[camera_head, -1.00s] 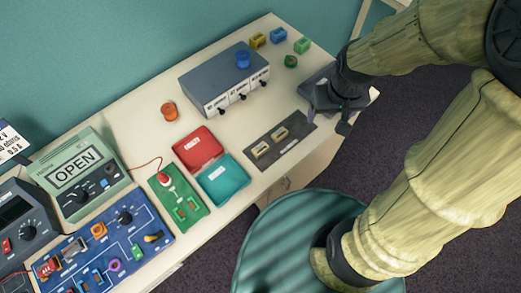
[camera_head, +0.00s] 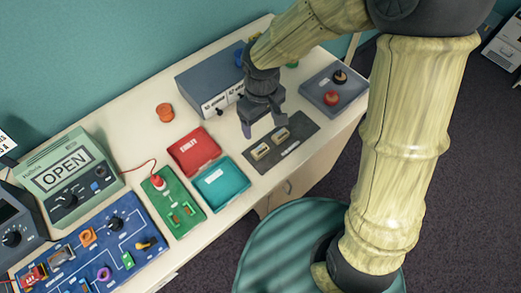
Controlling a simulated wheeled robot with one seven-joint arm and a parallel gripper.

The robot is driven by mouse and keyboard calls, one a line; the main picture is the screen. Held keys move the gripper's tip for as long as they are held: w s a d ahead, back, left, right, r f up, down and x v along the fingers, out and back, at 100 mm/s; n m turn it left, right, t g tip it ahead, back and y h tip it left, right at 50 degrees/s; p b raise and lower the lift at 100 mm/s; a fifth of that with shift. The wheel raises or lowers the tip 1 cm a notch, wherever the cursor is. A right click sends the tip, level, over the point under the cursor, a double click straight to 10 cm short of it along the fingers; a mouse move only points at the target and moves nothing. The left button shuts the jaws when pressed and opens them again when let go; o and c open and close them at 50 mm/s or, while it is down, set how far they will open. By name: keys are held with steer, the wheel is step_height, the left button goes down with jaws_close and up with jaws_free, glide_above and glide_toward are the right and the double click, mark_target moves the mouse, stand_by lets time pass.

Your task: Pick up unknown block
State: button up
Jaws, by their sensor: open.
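My gripper (camera_head: 264,126) hangs open and empty, fingers down, above the back edge of a dark grey mat (camera_head: 303,128). Two small beige blocks or holders, a left one (camera_head: 260,152) and a right one (camera_head: 282,135), sit on that mat just below and in front of the fingers. I cannot tell which piece is the unknown block, as the labels are too small to read. No contact between the fingers and either beige piece shows.
A red tray (camera_head: 194,151) and a teal tray (camera_head: 221,184) lie left of the mat. A grey-blue switch box (camera_head: 203,84) stands behind, partly hidden by my arm. A box with red and black knobs (camera_head: 334,92) is at right. A green circuit board (camera_head: 174,200) lies left.

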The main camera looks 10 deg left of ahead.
glide_above(261, 151)
steer(key=f, duration=0.9)
steer(key=shift+w, duration=0.3)
steer(key=f, duration=0.5)
steer(key=shift+s+f, duration=0.1)
steer(key=shift+s, duration=0.15)
steer(key=c, duration=1.1)
